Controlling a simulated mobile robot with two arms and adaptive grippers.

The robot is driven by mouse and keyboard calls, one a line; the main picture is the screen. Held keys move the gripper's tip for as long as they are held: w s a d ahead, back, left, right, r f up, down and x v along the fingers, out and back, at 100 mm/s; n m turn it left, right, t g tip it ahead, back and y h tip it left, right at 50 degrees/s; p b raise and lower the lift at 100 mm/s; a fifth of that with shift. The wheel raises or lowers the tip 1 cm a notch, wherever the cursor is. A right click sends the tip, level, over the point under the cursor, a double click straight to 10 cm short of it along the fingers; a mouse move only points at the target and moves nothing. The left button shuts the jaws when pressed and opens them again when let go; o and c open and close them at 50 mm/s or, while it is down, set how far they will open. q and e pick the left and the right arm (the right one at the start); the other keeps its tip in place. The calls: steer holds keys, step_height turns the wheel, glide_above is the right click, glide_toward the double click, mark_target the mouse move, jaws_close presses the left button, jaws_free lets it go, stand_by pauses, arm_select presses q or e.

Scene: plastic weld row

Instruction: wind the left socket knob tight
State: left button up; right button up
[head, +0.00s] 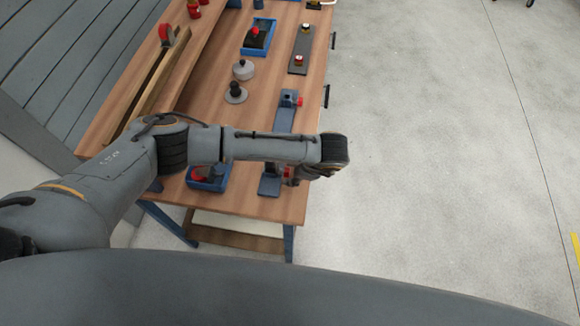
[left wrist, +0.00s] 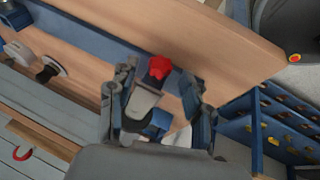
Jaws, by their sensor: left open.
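A long blue fixture (head: 284,118) lies along the right part of the workbench in the head view. A red knob (head: 299,101) sits at its far end. At its near end a bit of red (head: 289,171) shows beside my left gripper (head: 293,177), mostly hidden by my arm. In the left wrist view a red lobed knob (left wrist: 159,67) sits on a dark block by the blue fixture (left wrist: 105,37). My left gripper (left wrist: 160,92) is open, one finger on each side of the knob's line. I cannot tell whether they touch it. My right gripper is not in view.
On the wooden bench (head: 210,112) are a blue tray (head: 246,49), a grey plate (head: 297,62) with small knobs, a round grey canister (head: 243,70) and a dark-topped disc (head: 235,93). Another blue tray (head: 217,185) is under my arm. The floor to the right is clear.

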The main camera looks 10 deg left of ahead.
arm_select(q)
steer(key=shift+x, duration=0.95)
steer(key=shift+c, duration=0.2)
jaws_close()
steer(key=shift+w+f+g+b, duration=0.2)
steer(key=shift+g+b, duration=0.2)
steer(key=shift+b, duration=0.35)
steer(key=g+b, duration=0.2)
steer(key=b, duration=0.3)
steer(key=m+g+b, duration=0.1)
steer(key=g+b, duration=0.2)
steer(key=b, duration=0.2)
steer(key=shift+w, duration=0.4)
steer(key=shift+r+g+b, duration=0.15)
steer(key=shift+g+b, duration=0.25)
steer(key=shift+b, duration=0.45)
steer(key=shift+r, duration=0.1)
